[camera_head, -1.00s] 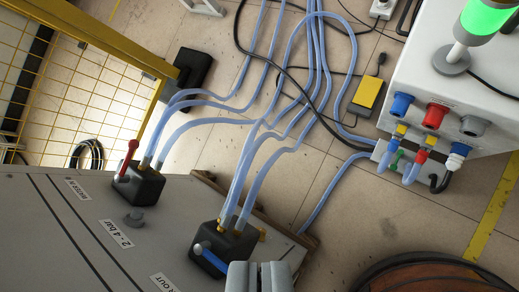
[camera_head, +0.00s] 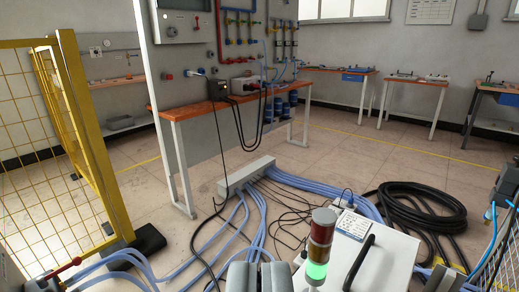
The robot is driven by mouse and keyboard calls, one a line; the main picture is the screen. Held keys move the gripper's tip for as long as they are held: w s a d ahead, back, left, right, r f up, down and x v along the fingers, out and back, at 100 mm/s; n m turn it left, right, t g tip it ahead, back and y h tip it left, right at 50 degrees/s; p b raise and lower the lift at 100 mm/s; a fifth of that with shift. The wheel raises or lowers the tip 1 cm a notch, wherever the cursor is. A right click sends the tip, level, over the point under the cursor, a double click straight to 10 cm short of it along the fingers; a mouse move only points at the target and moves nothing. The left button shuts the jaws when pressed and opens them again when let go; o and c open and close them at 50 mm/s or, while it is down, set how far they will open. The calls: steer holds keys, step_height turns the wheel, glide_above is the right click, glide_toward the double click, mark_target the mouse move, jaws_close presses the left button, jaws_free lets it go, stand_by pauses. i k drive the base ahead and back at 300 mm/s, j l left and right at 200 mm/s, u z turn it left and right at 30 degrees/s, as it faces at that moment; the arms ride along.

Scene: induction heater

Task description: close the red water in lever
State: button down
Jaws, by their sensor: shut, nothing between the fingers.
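The red lever (camera_head: 63,269) shows at the lower left edge of the picture, only partly in view. Light blue hoses (camera_head: 128,256) run beside it; its valve block is mostly cut off. My gripper (camera_head: 258,272) is at the bottom middle, its two grey fingers shut with nothing between them. It is well to the right of the red lever and not touching it. The blue lever is not in view.
A yellow mesh fence (camera_head: 88,140) stands at the left. A white unit (camera_head: 372,262) with a signal lamp (camera_head: 320,240) and black handle is at the lower right. Hoses and cables cross the floor to a grey duct (camera_head: 246,176). A panel with an orange bench (camera_head: 215,110) stands behind.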

mark_target(41, 281)
steer(key=k+l+u, duration=0.2)
steer(key=k+u, duration=0.95)
steer(key=i+l, duration=0.3)
steer(key=l, duration=0.2)
steer(key=i+l, duration=0.3)
steer(key=l, duration=0.15)
steer(key=i+l, duration=0.3)
steer(key=l, duration=0.2)
